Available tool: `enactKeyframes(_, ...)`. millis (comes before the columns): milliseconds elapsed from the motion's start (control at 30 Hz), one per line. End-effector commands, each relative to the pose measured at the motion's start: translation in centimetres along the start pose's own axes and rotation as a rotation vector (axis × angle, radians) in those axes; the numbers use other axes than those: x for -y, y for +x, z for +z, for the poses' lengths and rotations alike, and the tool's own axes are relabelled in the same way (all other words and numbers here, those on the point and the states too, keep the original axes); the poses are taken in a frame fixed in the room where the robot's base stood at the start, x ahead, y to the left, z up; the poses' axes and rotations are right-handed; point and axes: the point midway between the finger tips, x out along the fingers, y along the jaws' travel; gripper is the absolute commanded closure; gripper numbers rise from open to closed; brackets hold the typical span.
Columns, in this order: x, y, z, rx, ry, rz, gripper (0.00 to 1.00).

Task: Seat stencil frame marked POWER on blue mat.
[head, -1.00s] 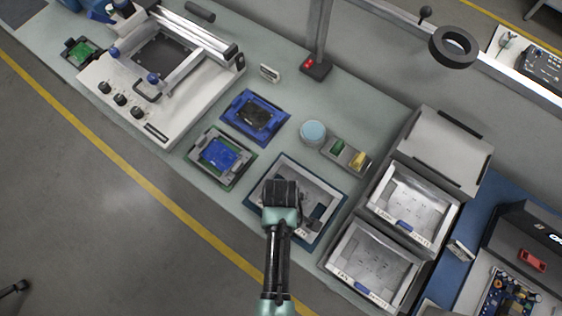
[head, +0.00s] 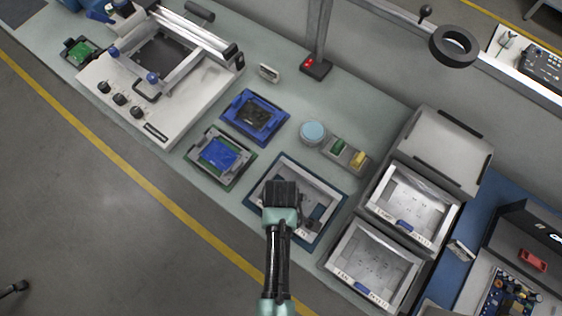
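Two grey-framed metal sheets with small holes, which look like the stencil frames, lie at the right: an upper one (head: 414,200) and a lower one (head: 378,262). Each has a label and a blue tab on its front edge; I cannot read POWER surely on either. A dark blue-edged mat (head: 254,205) lies at the bench's front middle, with a light grey framed sheet (head: 318,196) on it. My gripper (head: 283,192) is over the left part of this sheet, pointing down. Its fingers are hidden beneath its body, so I cannot tell whether it holds or touches the sheet.
A blue fixture (head: 255,116) and a green-edged fixture with a blue board (head: 220,154) lie left of the mat. A white printer (head: 160,70) fills the left.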

Motion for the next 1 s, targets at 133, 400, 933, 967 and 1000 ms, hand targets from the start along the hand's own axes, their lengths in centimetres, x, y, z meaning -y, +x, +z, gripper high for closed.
enactKeyframes(133, -0.07, -0.06, -0.03, -0.001, 0.0, 0.002, 0.78)
enactKeyframes(400, -0.04, -0.03, -0.01, 0.0, 0.0, 0.001, 0.48)
enactKeyframes(933, 0.02, -0.05, 0.0, 0.0, 0.0, 0.0, 0.71)
enactKeyframes(967, 0.01, -0.12, 0.0, 0.0, 0.0, 0.0, 0.71)
enactKeyframes(1000, 0.01, -0.26, 0.0, 0.0, 0.0, 0.0, 0.71)
